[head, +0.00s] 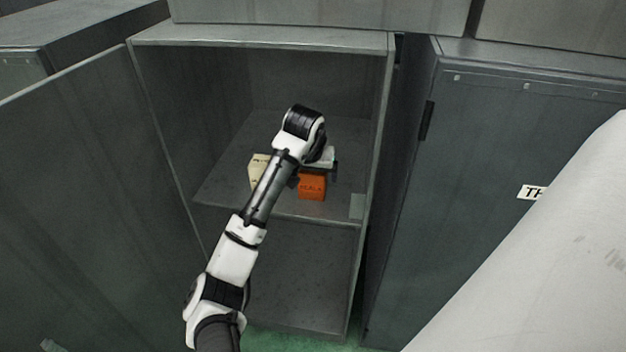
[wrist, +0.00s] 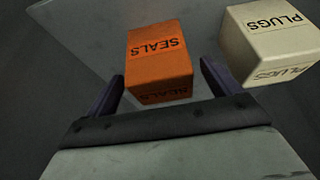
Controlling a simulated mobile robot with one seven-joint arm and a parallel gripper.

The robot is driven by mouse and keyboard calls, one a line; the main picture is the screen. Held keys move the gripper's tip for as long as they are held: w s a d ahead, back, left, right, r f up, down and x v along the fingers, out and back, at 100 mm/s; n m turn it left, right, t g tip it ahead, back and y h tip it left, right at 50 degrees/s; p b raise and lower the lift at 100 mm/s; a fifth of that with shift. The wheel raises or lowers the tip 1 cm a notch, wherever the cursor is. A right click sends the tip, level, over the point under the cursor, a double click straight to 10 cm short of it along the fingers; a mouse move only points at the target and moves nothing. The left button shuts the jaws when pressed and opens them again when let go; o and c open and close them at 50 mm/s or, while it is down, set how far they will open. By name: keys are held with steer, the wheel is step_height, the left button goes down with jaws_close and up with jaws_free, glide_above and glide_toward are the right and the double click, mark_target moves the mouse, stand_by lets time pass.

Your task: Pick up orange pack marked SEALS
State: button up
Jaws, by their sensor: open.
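The orange pack marked SEALS (wrist: 160,60) sits on the cabinet shelf. In the wrist view it lies just beyond and partly between the fingers of my gripper (wrist: 160,88), which is open and empty. In the head view the orange pack (head: 312,187) shows near the shelf's front, just below my wrist. My arm reaches into the cabinet and hides part of the gripper there. Whether a finger touches the pack, I cannot tell.
A cream pack marked PLUGS (wrist: 265,45) stands close to the right in the wrist view; in the head view it is left of my arm (head: 257,170). The cabinet's shelf (head: 225,190) has free room at left. The cabinet door (head: 90,190) stands open at left.

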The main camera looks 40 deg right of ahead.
steer(key=x, duration=0.3)
steer(key=shift+w+f, duration=0.1)
steer(key=shift+f, duration=0.1)
steer(key=shift+d, duration=0.1)
steer(key=c, duration=1.2)
